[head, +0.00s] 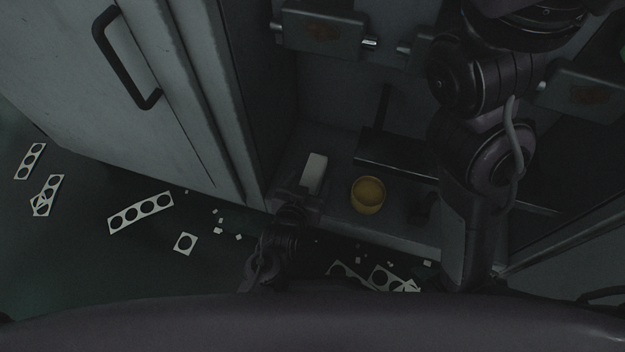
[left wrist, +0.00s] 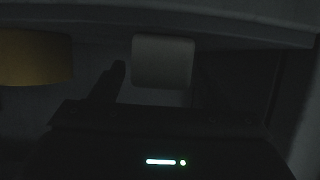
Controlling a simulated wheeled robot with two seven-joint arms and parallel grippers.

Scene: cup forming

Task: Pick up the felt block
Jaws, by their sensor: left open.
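The felt block (head: 315,172) is a pale, upright-looking block on the low ledge inside the machine bay, left of a yellow round container. My left gripper (head: 304,190) is open at the block's near side. In the left wrist view the block (left wrist: 162,58) shows straight ahead, and one dark finger (left wrist: 116,78) stands at its left edge. The other finger is lost in shadow, and I cannot tell whether the jaws touch the block. My right arm crosses the right side of the head view, but its gripper is out of view.
The yellow container (head: 368,195) stands just right of the block and shows at the left of the wrist view (left wrist: 36,57). A dark bar (head: 397,156) lies behind it. A cabinet door (head: 110,95) is at left. Punched white strips (head: 141,212) and scraps litter the floor.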

